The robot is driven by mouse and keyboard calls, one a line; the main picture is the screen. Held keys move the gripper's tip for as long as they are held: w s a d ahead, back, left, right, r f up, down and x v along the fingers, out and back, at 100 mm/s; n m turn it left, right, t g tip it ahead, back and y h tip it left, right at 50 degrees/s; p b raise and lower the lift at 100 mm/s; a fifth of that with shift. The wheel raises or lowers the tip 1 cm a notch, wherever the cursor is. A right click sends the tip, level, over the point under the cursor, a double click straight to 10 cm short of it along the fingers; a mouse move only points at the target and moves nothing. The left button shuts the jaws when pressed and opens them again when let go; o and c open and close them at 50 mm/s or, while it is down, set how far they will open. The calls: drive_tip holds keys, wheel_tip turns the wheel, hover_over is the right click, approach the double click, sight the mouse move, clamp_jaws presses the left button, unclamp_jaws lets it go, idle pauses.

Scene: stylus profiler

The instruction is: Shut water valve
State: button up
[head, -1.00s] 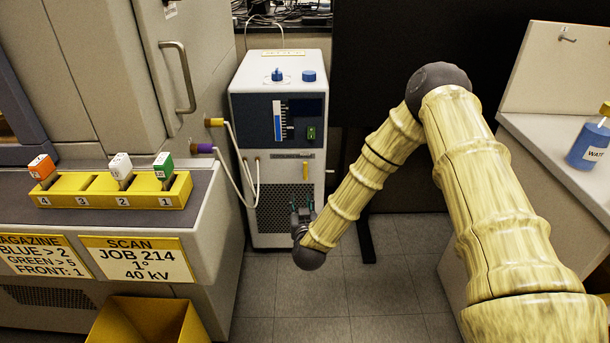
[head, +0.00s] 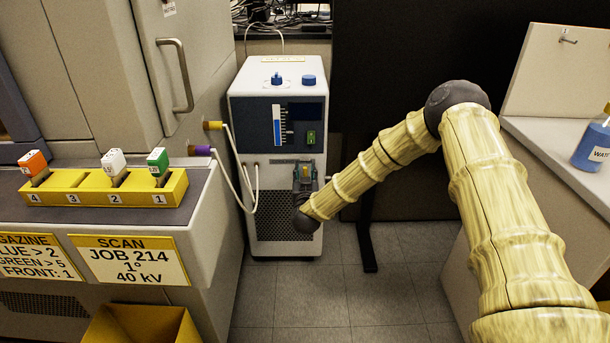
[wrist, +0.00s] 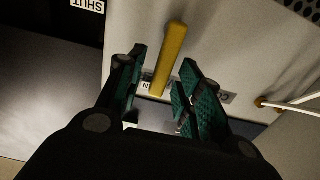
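The water valve's yellow lever (wrist: 170,60) is on the front of the white chiller cabinet (head: 255,110). In the wrist view it stands lengthwise between the two green-padded fingers of my gripper (wrist: 160,85), with a visible gap on each side. The fingers are open. In the head view my gripper (head: 305,175) is in front of the lower part of the panel and covers most of the lever. A "SHUT" label (wrist: 86,4) shows upside down at the top left of the wrist view. Another label beside the lever is partly hidden by the fingers.
Hoses (head: 238,165) run from the cabinet's left side to the large machine. A yellow rack (head: 100,197) with coloured pieces sits at left. A yellow bin (head: 140,325) stands below. A blue bottle (head: 590,148) is on the right counter. Floor in the middle is clear.

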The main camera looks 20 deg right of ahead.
drive_tip(key=shift+w+d, duration=0.1)
drive_tip(key=shift+w, duration=0.3)
clamp_jaws()
